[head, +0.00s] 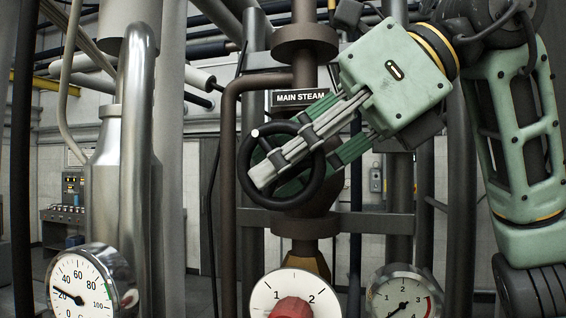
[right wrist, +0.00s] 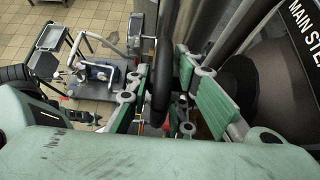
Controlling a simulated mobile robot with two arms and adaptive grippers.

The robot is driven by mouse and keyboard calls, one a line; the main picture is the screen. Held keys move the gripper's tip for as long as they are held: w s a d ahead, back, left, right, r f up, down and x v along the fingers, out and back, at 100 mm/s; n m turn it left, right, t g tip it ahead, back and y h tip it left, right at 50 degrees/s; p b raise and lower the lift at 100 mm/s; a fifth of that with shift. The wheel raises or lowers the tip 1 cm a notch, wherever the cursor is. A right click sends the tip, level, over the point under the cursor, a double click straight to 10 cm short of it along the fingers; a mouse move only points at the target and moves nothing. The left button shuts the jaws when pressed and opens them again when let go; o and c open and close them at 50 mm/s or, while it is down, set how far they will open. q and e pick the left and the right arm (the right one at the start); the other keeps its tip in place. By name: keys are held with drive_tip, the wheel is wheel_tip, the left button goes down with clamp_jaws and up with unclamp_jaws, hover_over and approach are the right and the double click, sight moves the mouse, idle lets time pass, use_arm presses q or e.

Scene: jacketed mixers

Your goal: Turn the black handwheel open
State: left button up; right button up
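The black handwheel (head: 243,180) is on the brown vertical pipe under the "MAIN STEAM" sign (head: 300,98). A small white mark shows at its upper left rim. My right gripper (head: 275,183) reaches in from the upper right, its fingers across the wheel's face and hiding part of the hub and spokes. In the right wrist view the handwheel's rim (right wrist: 162,75) passes between the two fingers, with what look like narrow gaps on both sides. The fingers are apart; firm contact with the rim does not show. My left gripper is not in view.
Pipes stand close on both sides. A cart (right wrist: 62,62) stands on the tiled floor in the wrist view.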

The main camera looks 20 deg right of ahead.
drive_tip(key=shift+d, duration=0.1)
drive_tip(key=v, duration=1.2)
